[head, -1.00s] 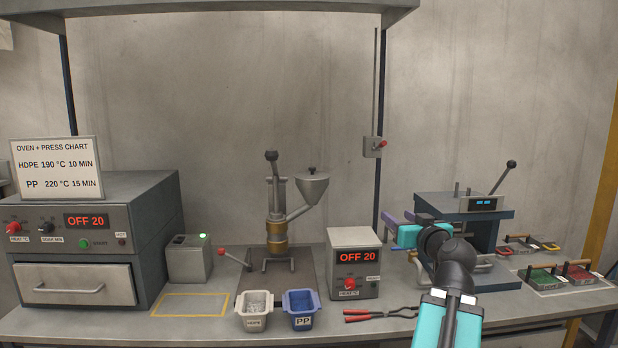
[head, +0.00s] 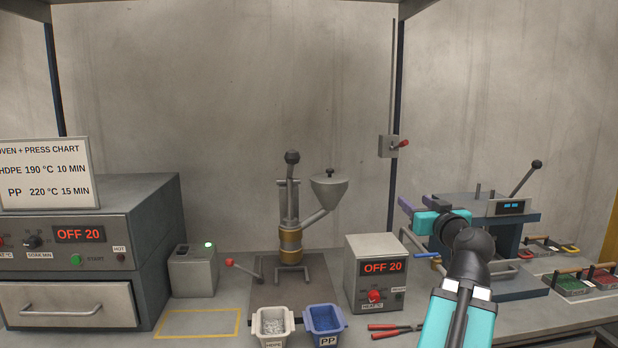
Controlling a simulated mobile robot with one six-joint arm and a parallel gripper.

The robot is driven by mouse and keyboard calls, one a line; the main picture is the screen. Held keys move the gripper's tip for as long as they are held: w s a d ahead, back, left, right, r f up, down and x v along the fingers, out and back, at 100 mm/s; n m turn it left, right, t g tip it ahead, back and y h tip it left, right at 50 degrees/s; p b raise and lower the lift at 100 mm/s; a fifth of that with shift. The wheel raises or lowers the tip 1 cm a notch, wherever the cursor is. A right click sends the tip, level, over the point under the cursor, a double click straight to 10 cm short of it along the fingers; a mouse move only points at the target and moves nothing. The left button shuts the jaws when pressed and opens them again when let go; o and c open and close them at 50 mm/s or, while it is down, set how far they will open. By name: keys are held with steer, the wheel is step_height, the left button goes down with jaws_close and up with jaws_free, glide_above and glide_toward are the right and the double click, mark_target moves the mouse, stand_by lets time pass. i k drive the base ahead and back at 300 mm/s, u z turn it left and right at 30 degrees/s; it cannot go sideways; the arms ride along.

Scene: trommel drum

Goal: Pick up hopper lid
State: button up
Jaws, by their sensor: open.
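The hopper (head: 329,193) is a grey cone on the side pipe of the injection machine (head: 290,240), at the middle of the bench. Its lid (head: 330,176) is a thin disc with a small black knob and sits on top of the cone. My gripper (head: 404,206) has purple fingers and is to the right of the hopper and a little lower in the picture. It appears empty and is apart from the lid. The fingers are small and seen from the side, partly against the press behind.
A control box (head: 377,270) stands between the injection machine and my arm. HDPE (head: 291,328) and PP (head: 344,318) bins and red-handled pliers (head: 394,330) are at the front. The press (head: 510,235) is at right.

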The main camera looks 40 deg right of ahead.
mark_target(330, 178)
steer(key=i, duration=0.95)
steer(key=z, duration=0.05)
